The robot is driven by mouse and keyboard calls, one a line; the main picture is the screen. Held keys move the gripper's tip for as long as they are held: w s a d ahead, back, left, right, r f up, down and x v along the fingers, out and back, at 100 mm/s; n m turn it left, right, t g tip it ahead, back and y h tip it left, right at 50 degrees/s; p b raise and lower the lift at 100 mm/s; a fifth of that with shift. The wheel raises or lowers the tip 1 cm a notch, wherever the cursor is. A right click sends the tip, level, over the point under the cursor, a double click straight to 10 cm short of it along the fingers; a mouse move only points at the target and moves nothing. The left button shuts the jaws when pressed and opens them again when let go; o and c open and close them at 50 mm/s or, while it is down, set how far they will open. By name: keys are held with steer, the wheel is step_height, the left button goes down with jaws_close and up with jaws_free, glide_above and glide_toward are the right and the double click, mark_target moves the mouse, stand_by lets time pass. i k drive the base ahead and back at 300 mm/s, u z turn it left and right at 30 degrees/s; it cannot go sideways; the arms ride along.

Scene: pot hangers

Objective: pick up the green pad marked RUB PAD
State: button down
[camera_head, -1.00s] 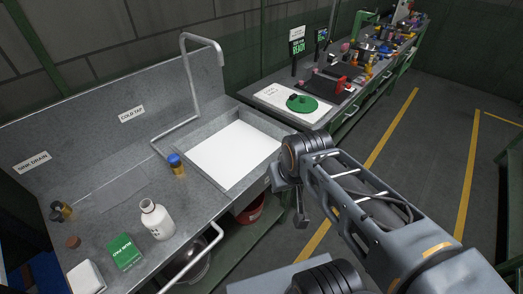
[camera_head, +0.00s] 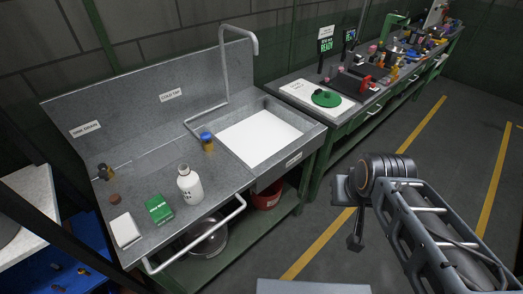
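The green pad (camera_head: 159,208) lies flat on the left part of the grey metal sink bench, with small white lettering on its top that is hard to read. It sits between a white block and a white bottle. My gripper (camera_head: 356,240) seems to be the dark end piece hanging below my arm's joint, out over the floor to the right of the bench. It is well apart from the pad and touches nothing that I can see. Its fingers are too small and dark to tell whether they are open or shut.
The white bottle (camera_head: 190,184) stands close right of the pad; the white block (camera_head: 125,229) lies left. A blue-capped jar (camera_head: 207,142) stands near the sink basin (camera_head: 290,118). A metal rail (camera_head: 205,236) runs along the bench front. A red bucket (camera_head: 267,196) sits below.

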mark_target(160, 211)
steer(key=z, duration=0.35)
steer(key=k, duration=0.1)
steer(key=u, duration=1.2)
steer(key=i, duration=0.9)
steer(key=z, duration=0.3)
steer(key=k, duration=0.4)
steer(key=u, duration=0.8)
steer(key=i, duration=0.1)
steer(key=u, duration=2.55)
